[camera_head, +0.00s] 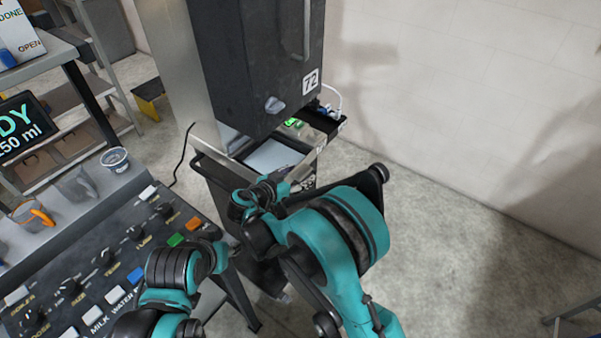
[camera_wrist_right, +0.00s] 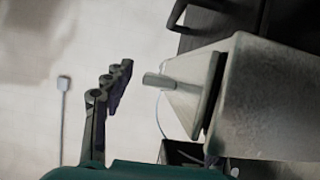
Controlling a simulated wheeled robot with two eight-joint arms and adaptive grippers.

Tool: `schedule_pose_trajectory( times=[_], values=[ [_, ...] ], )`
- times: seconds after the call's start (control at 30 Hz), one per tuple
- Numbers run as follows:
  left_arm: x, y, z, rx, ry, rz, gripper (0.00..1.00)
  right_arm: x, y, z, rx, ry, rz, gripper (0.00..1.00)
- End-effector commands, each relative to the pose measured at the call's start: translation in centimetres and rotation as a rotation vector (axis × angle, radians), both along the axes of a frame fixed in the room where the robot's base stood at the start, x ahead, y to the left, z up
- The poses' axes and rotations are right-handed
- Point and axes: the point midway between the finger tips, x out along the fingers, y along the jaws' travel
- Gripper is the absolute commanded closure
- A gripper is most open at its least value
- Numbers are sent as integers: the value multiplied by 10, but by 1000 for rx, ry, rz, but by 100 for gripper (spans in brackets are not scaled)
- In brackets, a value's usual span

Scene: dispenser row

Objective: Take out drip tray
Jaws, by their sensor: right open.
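A control panel (camera_head: 105,262) with knobs and coloured buttons fills the lower left. Several cups, one clear (camera_head: 115,159), stand on the ledge above it. A black side tray (camera_head: 322,119) with small items juts out beside the dispenser. The floor (camera_head: 455,220) at right is clear.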

Motion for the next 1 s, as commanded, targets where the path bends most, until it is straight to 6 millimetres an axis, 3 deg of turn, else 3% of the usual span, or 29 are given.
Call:
schedule_pose_trajectory(
  times=[0.2, 0.27, 0.43, 1.0],
  values=[
    [0, 0, 0, 0, 0, 0, 60, 0, 0, 0, 0, 0, 0, 43],
    [0, 0, 0, 0, 0, 0, 60, 0, 0, 0, 0, 0, 0, 56],
    [0, 0, 0, 0, 0, 0, 60, 0, 0, 0, 0, 0, 0, 100],
    [0, 0, 0, 0, 0, 0, 60, 2, -1, 4, -2, -2, 0, 100]
  ],
)
